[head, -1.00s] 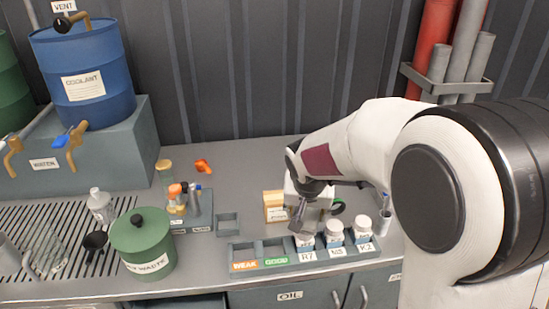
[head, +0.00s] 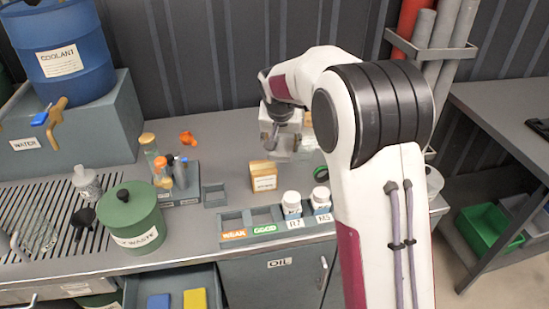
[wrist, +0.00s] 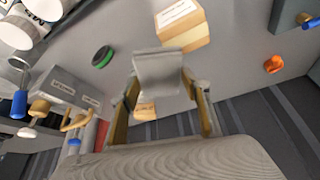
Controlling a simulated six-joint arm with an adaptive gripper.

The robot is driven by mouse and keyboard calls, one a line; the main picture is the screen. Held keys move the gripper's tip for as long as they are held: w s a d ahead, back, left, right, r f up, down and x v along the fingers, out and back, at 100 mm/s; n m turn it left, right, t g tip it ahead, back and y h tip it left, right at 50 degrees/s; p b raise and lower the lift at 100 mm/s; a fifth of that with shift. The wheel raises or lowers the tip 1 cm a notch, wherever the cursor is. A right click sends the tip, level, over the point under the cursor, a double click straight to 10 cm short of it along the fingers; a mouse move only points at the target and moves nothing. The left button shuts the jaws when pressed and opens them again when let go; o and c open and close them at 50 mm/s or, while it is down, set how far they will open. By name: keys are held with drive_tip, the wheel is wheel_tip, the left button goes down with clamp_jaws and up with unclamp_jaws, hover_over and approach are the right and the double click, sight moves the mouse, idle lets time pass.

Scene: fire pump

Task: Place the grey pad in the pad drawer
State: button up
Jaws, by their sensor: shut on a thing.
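My gripper (head: 279,142) is shut on the grey pad (head: 282,153) and holds it above the back of the bench, behind the wooden block. In the wrist view the pad (wrist: 157,68) is a small pale grey block between the two fingers of my gripper (wrist: 160,88). An open drawer (head: 214,289) shows at the bottom of the head view, below the bench front. A blue pad (head: 158,301) and a yellow pad (head: 195,298) lie in it, cut off by the frame edge. The drawer's label is not readable.
A wooden block (head: 262,176) stands behind a grey tray (head: 264,230) marked WEAK and GOOD. White bottles (head: 291,204) stand at the tray's right. A green waste pot (head: 130,218) stands on the bench above the drawer's left side. My arm covers the bench's right part.

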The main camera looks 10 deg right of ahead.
drive_tip(key=w+f, duration=0.1)
drive_tip(key=w, duration=0.7)
drive_tip(key=shift+w+d+f, duration=0.15)
drive_tip(key=shift+d+f, duration=0.05)
drive_tip(key=shift+f, duration=0.05)
drive_tip(key=shift+f, duration=0.1)
drive_tip(key=shift+f, duration=2.4)
drive_tip(key=shift+f, duration=0.1)
drive_tip(key=shift+f, duration=2.4)
drive_tip(key=shift+f, duration=0.1)
drive_tip(key=o, duration=0.6)
drive_tip(key=shift+o, duration=0.6)
